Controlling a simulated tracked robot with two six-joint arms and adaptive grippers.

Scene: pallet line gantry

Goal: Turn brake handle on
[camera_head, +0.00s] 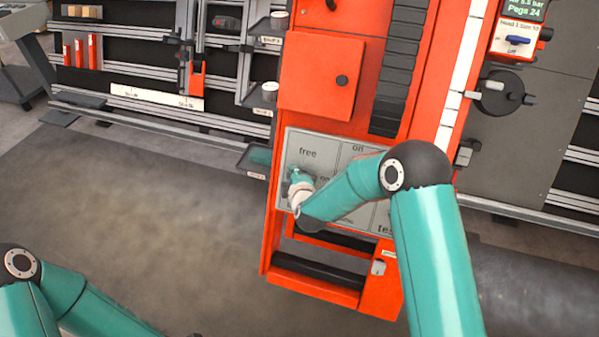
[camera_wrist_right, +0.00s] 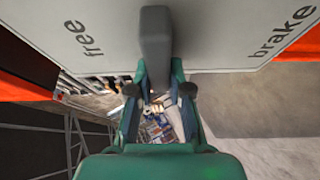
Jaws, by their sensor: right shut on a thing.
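The brake handle (camera_wrist_right: 156,40) is a dark grey lever in the right wrist view. It stands in front of a grey panel with the words "free" to its left and "brake" to its right. My right gripper (camera_wrist_right: 157,80) is shut on the handle, one finger on each side. In the head view my right gripper (camera_head: 300,186) is at the left part of the grey label panel (camera_head: 330,143), under the word "free". There the gripper and forearm hide the handle and part of the lettering. My left arm shows at the lower left, but its gripper is out of view.
A control box (camera_head: 519,38) and a round black handwheel (camera_head: 497,95) are at the upper right. Shelving (camera_head: 150,97) stands behind left. Floor (camera_head: 130,210) left of the machine is clear.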

